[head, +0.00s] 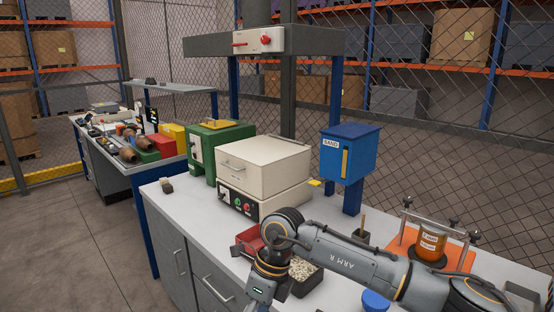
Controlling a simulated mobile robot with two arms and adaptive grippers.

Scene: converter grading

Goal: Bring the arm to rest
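My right arm (345,262), marked "ARM R", comes in from the lower right and reaches left across the front of the white bench. Its elbow-like joint (283,227) is bent, and the wrist end (262,288) points down at the lower edge of the picture. The fingers of the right gripper are cut off below the frame, so I cannot see whether they are open or hold anything. My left arm and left gripper are not in view.
Under and behind the arm are a red bin (250,240) and a dark tray of pale pellets (306,277). A cream furnace box (262,165), a green machine (215,148), a blue SAND box (349,152) and an orange clamp stand with a jar (432,243) stand on the bench (178,207).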

